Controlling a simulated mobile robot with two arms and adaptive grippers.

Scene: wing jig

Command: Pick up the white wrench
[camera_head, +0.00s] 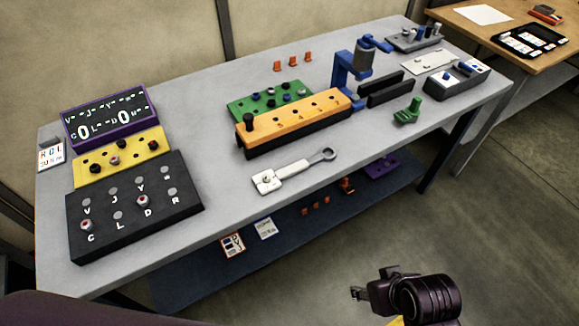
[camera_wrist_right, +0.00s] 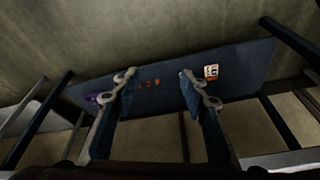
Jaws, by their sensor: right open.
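The white wrench (camera_head: 295,172) lies on the grey table near its front edge in the head view. Its square white end is at the left and its grey ring end (camera_head: 322,156) points right and back. My right gripper (camera_head: 357,293) is low in front of the table, right of the wrench and apart from it. In the right wrist view my right gripper (camera_wrist_right: 158,92) has its two fingers spread with nothing between them. That view looks towards the lower shelf, and the wrench is not in it. My left gripper is in neither view.
Behind the wrench on the table (camera_head: 215,235) stands an orange block (camera_head: 300,125). A black panel (camera_head: 135,215) is to the left and a green part (camera_head: 408,112) to the right. The dark lower shelf (camera_head: 200,275) holds small items. The floor right of the table is clear.

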